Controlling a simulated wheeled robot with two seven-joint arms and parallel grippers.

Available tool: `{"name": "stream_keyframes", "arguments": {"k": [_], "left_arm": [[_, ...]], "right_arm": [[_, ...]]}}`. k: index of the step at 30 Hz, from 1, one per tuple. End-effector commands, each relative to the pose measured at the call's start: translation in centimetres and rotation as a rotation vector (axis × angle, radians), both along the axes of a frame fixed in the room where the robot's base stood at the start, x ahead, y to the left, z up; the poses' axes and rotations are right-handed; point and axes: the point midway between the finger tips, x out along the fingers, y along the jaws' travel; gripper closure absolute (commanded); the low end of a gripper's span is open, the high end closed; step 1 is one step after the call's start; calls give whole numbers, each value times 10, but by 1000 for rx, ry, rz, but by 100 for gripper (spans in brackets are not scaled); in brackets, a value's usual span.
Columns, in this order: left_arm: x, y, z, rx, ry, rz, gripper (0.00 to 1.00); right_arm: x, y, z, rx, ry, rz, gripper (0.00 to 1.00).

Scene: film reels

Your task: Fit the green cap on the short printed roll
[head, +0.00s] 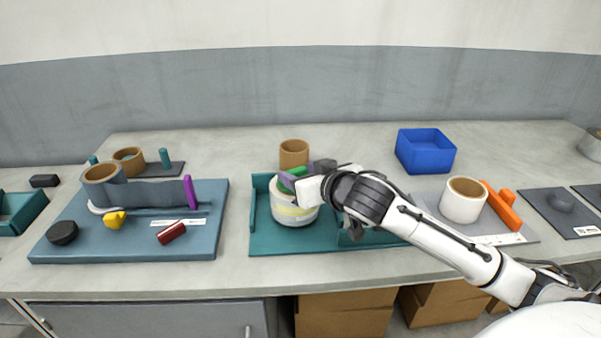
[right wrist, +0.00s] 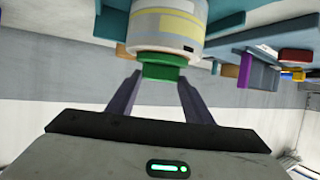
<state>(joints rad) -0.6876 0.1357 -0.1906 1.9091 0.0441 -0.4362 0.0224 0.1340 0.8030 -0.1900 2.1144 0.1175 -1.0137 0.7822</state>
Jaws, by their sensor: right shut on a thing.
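The short printed roll (head: 290,213), white with a pale yellow band, stands upright on the teal tray (head: 270,243). It also shows in the right wrist view (right wrist: 168,22). The green cap (head: 289,182) is at the roll's top end; in the right wrist view the cap (right wrist: 161,70) meets the roll's end face. I cannot tell how deep it sits. My right gripper (head: 296,182) is shut on the cap, its dark fingers on either side of it in the right wrist view (right wrist: 158,82). Its body hides part of the roll's top. My left gripper is not in view.
A brown tube (head: 294,153) stands just behind the roll. A blue bin (head: 426,150) is at the back right. A white roll (head: 462,200) and an orange piece (head: 502,208) are right of my arm. A blue board (head: 130,245) with several parts lies left.

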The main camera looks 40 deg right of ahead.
Motion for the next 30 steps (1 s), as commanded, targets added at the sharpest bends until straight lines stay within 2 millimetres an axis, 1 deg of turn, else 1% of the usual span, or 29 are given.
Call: {"name": "stream_keyframes", "arguments": {"k": [2,3,4,5,14,30], "left_arm": [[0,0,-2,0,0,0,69],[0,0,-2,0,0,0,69],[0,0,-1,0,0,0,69],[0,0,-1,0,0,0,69],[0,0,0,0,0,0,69],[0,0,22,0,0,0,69]], "right_arm": [[0,0,-2,0,0,0,76],[0,0,-2,0,-1,0,52],[0,0,-2,0,-1,0,47],[0,0,-2,0,-1,0,46],[-2,0,-1,0,1,0,46],[-40,6,16,1,1,1,46]]}}
